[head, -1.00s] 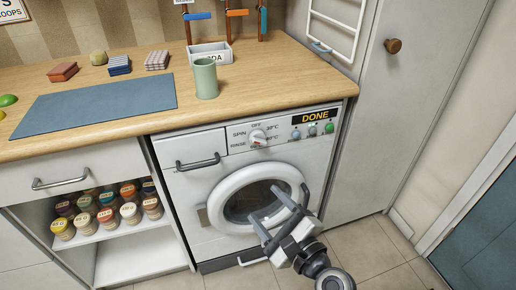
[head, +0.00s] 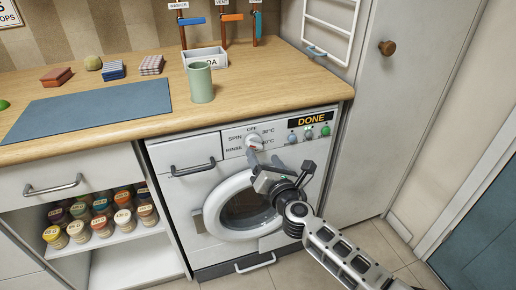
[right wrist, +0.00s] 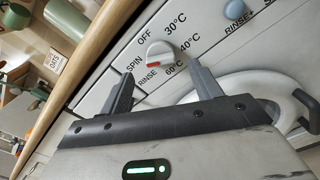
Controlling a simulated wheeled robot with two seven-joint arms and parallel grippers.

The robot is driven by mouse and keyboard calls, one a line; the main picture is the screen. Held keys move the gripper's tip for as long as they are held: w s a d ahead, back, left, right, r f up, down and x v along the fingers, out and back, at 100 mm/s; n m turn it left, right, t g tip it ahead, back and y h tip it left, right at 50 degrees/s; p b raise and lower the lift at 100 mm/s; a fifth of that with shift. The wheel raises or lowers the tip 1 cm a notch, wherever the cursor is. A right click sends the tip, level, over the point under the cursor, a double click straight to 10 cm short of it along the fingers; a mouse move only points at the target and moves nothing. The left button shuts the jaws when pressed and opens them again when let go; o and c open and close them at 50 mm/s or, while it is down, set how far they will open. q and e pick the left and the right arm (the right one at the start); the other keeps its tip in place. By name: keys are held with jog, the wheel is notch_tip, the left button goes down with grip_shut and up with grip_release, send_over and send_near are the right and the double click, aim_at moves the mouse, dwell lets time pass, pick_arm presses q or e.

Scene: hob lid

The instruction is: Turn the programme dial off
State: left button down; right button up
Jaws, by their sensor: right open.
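The programme dial (head: 254,142) is a round white knob with a red mark on the washing machine's panel. In the right wrist view the dial (right wrist: 160,53) has its red mark at the lower end, near RINSE and 60°C and away from the OFF label (right wrist: 146,38). My right gripper (head: 265,159) is open and empty, just below and in front of the dial. In the right wrist view its two fingertips (right wrist: 158,72) stand to either side of the dial, apparently apart from it. My left gripper is not in view.
The display (head: 311,120) reads DONE, with small buttons (head: 308,134) below it, right of the dial. The drawer handle (head: 192,167) and round door (head: 212,213) stick out nearby. A green cup (head: 200,82) stands on the worktop above.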

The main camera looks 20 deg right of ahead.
aim_at(257, 146)
jog(key=w+b, duration=0.1)
jog(key=w, duration=0.4)
jog(key=shift+w+a, duration=0.1)
jog(key=shift+w, duration=0.1)
jog(key=c, duration=1)
